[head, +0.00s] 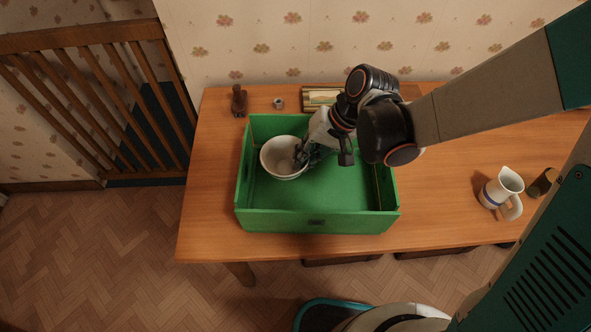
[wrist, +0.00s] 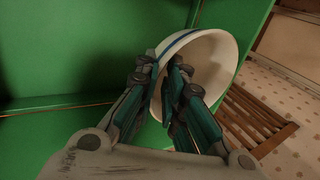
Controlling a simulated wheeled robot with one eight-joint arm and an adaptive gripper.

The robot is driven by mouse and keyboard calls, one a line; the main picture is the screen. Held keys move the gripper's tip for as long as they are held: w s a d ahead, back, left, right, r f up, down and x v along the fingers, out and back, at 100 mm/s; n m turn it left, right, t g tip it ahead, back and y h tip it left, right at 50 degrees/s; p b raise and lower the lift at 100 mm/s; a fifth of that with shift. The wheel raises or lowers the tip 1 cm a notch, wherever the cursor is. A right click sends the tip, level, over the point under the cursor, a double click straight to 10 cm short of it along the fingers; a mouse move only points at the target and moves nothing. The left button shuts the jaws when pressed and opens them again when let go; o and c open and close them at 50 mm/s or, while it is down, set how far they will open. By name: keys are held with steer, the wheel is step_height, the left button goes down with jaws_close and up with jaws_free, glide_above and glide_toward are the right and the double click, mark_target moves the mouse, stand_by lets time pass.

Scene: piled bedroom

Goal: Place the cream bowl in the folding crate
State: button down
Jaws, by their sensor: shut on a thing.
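The cream bowl (head: 281,158) is in the left part of the green folding crate (head: 317,221), within its walls in the head view. Whether its base touches the crate floor I cannot tell. My gripper (head: 301,155) reaches down from the upper right and is shut on the bowl's right rim. In the wrist view the bowl (wrist: 208,65), with a blue line near its rim, has its wall between my two fingers (wrist: 165,75). The crate's green wall (wrist: 80,45) is behind it. The right part of the crate floor is empty.
The crate stands open on a wooden table (head: 213,170). Behind it are a brown figurine (head: 239,101), a small grey cup (head: 278,103) and a framed picture (head: 318,98). A wooden railing (head: 90,85) is at the left.

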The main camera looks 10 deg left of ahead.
step_height(320, 180, down, 11)
steer(key=b, duration=0.6)
steer(key=shift+r+b, duration=0.15)
steer(key=shift+b, duration=0.25)
steer(key=shift+f, duration=0.2)
steer(key=c, duration=1.7)
jaws_free()
steer(key=shift+r, duration=0.2)
